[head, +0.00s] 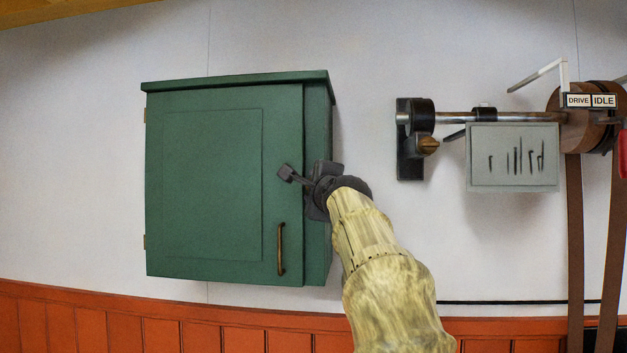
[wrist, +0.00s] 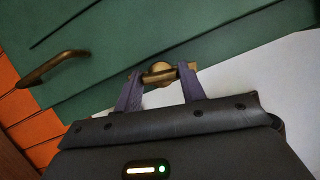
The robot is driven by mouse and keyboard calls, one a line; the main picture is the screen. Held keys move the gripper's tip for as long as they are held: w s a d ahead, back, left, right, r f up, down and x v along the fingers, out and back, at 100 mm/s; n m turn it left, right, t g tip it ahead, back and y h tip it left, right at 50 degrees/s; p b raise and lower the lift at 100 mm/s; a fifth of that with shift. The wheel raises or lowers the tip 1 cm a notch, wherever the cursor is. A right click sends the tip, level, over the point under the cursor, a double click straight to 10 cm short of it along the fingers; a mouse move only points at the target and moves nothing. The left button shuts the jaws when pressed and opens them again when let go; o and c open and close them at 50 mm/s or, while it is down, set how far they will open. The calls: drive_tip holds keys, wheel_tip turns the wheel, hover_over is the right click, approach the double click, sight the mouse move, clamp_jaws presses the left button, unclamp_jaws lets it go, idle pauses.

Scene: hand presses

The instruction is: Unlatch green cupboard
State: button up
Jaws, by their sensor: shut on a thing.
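The green cupboard (head: 205,185) hangs on the white wall at the left in the head view, its door closed against the body as far as I can see. A brass bar handle (head: 281,249) is low on the door's right side; it also shows at the left of the wrist view (wrist: 52,68). A brass latch (wrist: 159,73) sits at the door's edge in the wrist view, and my gripper (wrist: 158,82) is shut on it, one finger on each side. In the head view my gripper (head: 297,178) is at the cupboard's right edge and hides the latch.
To the right, a metal shaft (head: 455,118) with a wall bracket, a grey plate (head: 513,180) and a belt pulley stick out from the wall. DRIVE and IDLE labels (head: 590,100) hang there. Orange panelling (head: 105,325) runs below. Bare wall lies between cupboard and shaft.

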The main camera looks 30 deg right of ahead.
drive_tip(key=shift+n+g+p, duration=0.5)
drive_tip(key=shift+n+p, duration=0.2)
drive_tip(key=shift+n, duration=0.4)
drive_tip(key=shift+y, duration=0.3)
drive_tip(key=o, duration=1)
drive_tip(key=s+a+b, duration=0.1)
drive_tip(key=s+b, duration=0.1)
drive_tip(key=s, duration=0.3)
drive_tip(key=s+a+b, duration=0.1)
drive_tip(key=s+b, duration=0.1)
drive_tip(key=s, duration=0.4)
drive_tip(key=s+a+b, duration=0.1)
drive_tip(key=s+b, duration=0.2)
drive_tip(key=s, duration=0.3)
drive_tip(key=shift+a, duration=0.25)
